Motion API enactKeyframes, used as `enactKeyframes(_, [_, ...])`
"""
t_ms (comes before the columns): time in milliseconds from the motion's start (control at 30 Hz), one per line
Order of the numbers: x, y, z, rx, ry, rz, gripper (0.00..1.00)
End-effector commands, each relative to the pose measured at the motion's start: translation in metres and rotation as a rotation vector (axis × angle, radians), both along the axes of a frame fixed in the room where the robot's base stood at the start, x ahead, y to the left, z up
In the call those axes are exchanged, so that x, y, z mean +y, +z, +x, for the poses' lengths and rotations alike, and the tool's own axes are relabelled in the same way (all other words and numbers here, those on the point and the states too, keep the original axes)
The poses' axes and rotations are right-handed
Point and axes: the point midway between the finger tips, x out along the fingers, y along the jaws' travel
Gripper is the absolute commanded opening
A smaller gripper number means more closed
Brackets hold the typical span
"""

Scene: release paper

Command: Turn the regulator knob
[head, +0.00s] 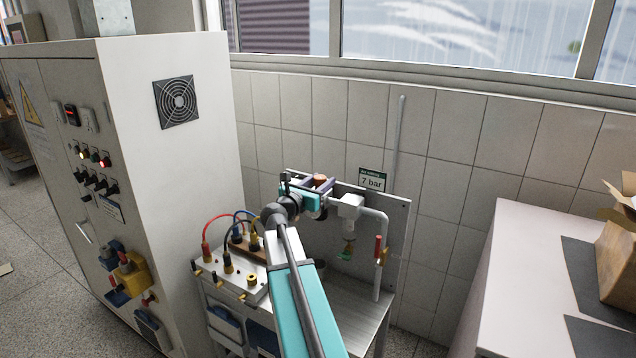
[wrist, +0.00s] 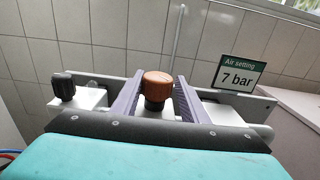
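The regulator knob is an orange-brown round cap on a black neck; it shows in the wrist view (wrist: 158,80) and as a small cap at the gripper in the head view (head: 320,179). My gripper (wrist: 159,96) is open, with its two purple-grey fingers on the left and right of the knob. Narrow gaps show between the fingers and the knob, so I see no clear contact. A sign reading "Air setting 7 bar" (wrist: 239,75) stands to the right of the knob. The regulator body below the knob is mostly hidden by my gripper.
A black knob (wrist: 63,86) sits left of my gripper. White piping (head: 372,216) and a red-handled valve (head: 378,248) are on the right of the panel. A control cabinet (head: 180,140) stands left, a pale bench (head: 530,240) right.

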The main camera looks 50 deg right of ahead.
Motion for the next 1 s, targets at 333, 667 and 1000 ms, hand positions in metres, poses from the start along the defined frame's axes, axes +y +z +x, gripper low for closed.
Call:
enactKeyframes(333, [0.001, 0.003, 0.001, -0.001, 0.004, -0.005, 0.51])
enactKeyframes(667, [0.015, 0.003, -0.003, -0.003, 0.006, -0.007, 0.51])
enactKeyframes(1000, [0.058, 0.001, -0.014, -0.003, 0.007, -0.005, 0.51])
